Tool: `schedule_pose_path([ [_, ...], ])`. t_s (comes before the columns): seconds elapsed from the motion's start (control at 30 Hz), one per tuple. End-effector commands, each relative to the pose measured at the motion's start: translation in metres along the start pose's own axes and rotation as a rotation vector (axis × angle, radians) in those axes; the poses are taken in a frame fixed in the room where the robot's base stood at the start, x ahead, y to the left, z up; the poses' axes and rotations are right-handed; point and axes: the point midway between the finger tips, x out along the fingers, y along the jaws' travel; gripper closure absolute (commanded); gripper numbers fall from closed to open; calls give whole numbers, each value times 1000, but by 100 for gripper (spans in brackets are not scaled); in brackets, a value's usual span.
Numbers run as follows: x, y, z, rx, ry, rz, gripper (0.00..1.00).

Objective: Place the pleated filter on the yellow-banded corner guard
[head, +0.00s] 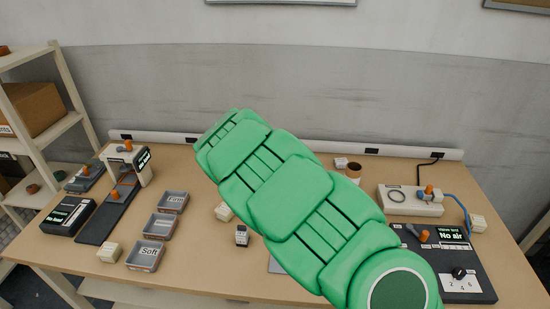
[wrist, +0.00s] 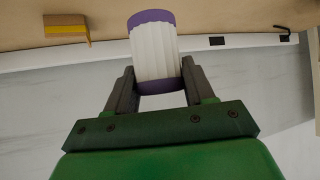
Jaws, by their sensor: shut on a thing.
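The pleated filter (wrist: 155,48), a white ribbed cylinder with purple end bands, is between the two dark fingers of my gripper (wrist: 158,72) in the wrist view. My gripper is shut on it, with a finger on each side. A yellow and brown piece (wrist: 66,26), which looks like the yellow-banded corner guard, is at the upper left of the wrist view, apart from the filter. In the head view my green arm hides the gripper and the filter, and I cannot make out the corner guard.
Trays (head: 163,226) marked Firm and Soft stand left of centre on the table (head: 200,270). A black stand (head: 109,211) is at the left. A white box (head: 410,200) and a black panel (head: 458,262) reading "No air" are at the right. Small cream blocks (head: 110,252) lie about.

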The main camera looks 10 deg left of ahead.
Motion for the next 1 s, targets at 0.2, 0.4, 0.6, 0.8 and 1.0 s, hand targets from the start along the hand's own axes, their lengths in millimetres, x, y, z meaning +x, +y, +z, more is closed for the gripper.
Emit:
schedule_pose_path([
  [0.2,16,14,-3,39,0,55,78],
  [0.4,27,24,-7,77,0,103,78],
  [0.6,38,35,-12,122,2,158,78],
  [0.8,50,49,-15,172,-3,223,78],
  [1.0,61,65,-22,235,-2,307,78],
])
